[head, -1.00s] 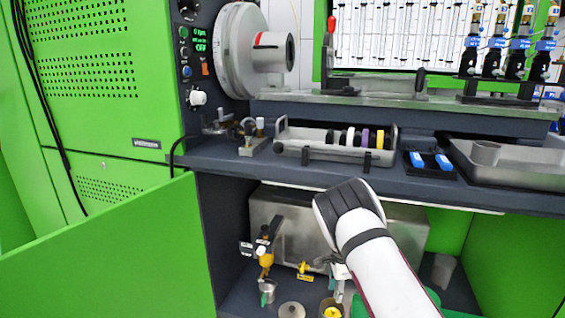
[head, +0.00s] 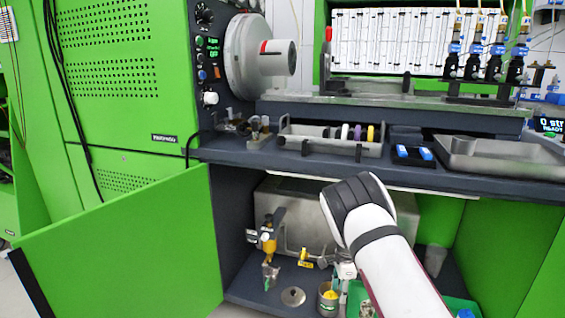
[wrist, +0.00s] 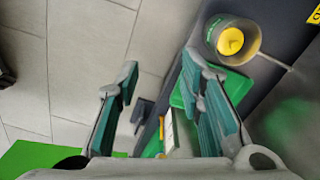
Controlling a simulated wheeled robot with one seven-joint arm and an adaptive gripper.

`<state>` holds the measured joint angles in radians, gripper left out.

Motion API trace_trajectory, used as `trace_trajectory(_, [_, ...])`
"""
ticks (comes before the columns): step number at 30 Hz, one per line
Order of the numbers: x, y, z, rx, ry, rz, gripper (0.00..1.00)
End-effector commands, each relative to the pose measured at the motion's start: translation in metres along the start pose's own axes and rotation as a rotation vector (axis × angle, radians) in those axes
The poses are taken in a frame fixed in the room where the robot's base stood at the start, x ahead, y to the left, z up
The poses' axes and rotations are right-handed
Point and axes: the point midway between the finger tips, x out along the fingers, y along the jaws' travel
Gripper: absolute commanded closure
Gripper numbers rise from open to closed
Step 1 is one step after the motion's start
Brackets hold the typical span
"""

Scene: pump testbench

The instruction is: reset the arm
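My arm (head: 375,245) reaches down from its dark elbow in front of the open lower cabinet in the head view. My gripper (wrist: 160,70) is open in the wrist view, its two teal-padded fingers well apart. Nothing shows between the pads. Beyond the fingers lie the tiled floor and a green tray (wrist: 182,97) with items in it, partly hidden by the right finger. In the head view most of the gripper is hidden by my forearm.
A metal cup with a yellow inside (wrist: 231,41) stands close to the right finger. A green cabinet door (head: 120,250) stands open at left. The bench edge (head: 400,180) runs above my arm.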

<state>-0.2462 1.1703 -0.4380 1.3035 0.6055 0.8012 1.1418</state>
Motion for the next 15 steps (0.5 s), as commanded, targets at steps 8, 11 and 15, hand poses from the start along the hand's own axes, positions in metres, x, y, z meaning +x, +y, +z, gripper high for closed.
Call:
trace_trajectory(8, [-0.049,0.008,0.004,-0.056,-0.035,-0.004,0.65])
trace_trajectory(11, [-0.073,0.014,0.006,-0.087,-0.052,-0.007,0.65])
trace_trajectory(15, [-0.116,0.028,0.010,-0.148,-0.083,-0.013,0.65])
